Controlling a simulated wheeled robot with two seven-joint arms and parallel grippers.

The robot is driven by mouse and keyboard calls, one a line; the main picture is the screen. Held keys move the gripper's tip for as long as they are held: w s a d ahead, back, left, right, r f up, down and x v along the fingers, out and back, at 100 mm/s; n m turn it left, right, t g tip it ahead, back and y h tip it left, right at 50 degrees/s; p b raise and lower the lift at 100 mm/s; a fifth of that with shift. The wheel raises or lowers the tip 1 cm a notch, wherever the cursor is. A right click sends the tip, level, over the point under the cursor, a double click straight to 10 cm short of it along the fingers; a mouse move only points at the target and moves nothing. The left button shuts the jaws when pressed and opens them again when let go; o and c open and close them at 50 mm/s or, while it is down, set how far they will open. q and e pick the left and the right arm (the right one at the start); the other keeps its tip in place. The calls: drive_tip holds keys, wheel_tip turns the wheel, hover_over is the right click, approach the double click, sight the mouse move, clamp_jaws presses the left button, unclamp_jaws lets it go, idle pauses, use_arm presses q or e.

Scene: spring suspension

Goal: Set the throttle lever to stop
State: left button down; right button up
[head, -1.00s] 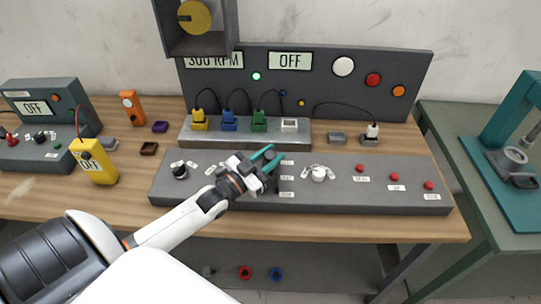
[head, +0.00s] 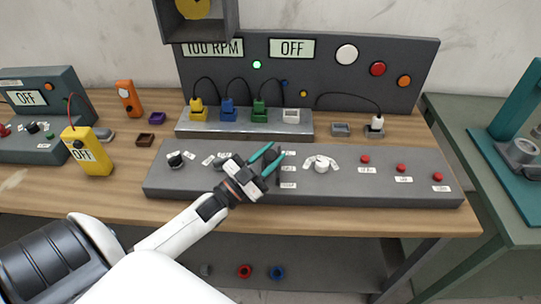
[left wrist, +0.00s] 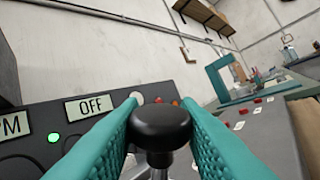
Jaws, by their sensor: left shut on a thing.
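The throttle lever shows as a round black knob on a metal stem (left wrist: 160,128) in the left wrist view. The teal fingers of my left gripper (head: 268,158) are shut on it, one on each side; they also frame it in the left wrist view (left wrist: 158,140). In the head view the gripper hides most of the lever. Small white labels (head: 288,185) stand in a column just right of it, too small to read. The display (head: 213,48) on the back panel reads 100 RPM. My right gripper is not in view.
The grey console (head: 370,190) carries a black knob (head: 176,160) at left, a white knob (head: 321,165) and three red buttons (head: 401,168) at right. Yellow, blue and green plugs (head: 228,112) with cables stand behind. A second display (head: 293,47) reads OFF.

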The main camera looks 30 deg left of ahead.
use_arm(q)
drive_tip(key=c, duration=1.1)
unclamp_jaws()
drive_tip(key=b+v, duration=0.3)
drive_tip(key=v, duration=0.9)
drive_tip(key=shift+s, duration=0.1)
